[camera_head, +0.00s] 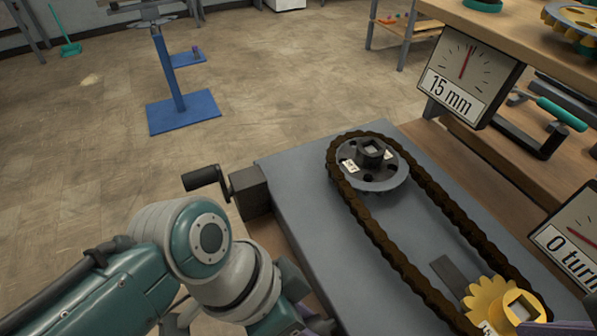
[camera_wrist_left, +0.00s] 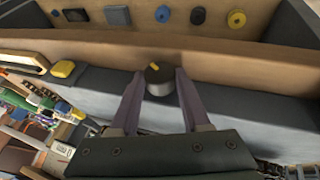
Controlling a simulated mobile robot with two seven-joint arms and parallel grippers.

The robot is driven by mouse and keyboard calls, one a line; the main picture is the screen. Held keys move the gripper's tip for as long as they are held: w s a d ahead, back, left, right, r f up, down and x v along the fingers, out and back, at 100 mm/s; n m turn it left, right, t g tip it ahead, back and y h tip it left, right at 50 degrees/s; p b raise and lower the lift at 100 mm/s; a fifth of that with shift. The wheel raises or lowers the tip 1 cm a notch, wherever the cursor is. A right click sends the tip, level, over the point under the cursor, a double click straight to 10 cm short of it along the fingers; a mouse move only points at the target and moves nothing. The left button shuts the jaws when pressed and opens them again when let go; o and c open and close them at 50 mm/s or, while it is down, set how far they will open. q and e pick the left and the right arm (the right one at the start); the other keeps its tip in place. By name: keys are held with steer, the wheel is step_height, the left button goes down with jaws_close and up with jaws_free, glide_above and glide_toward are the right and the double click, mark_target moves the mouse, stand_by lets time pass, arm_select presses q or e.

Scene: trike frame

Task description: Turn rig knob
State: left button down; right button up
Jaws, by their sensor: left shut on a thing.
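In the left wrist view the knob (camera_wrist_left: 159,80) is a short dark cylinder with a yellow mark on its top, at the face of the grey rig. My left gripper (camera_wrist_left: 158,86) has its two purple-grey fingers on either side of the knob and is shut on it. In the head view my left arm reaches to the near edge of the rig (camera_head: 290,165); the knob and most of that gripper are hidden there. A purple-grey sliver at the bottom right edge may be part of my right gripper; its jaws do not show.
A chain (camera_head: 375,232) runs around a grey sprocket (camera_head: 380,184) and a yellow sprocket (camera_head: 488,298). A crank handle (camera_head: 203,178) sticks out at the rig's left. One gauge (camera_head: 462,80) reads 15 mm; another (camera_head: 572,240) shows 0 turns, partly cut off.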

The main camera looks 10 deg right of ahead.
arm_select(q)
steer(key=c, duration=0.7)
jaws_free()
steer(key=shift+o, duration=0.2)
steer(key=p+v, duration=0.3)
steer(key=v, duration=0.7)
steer(key=shift+p, duration=0.4)
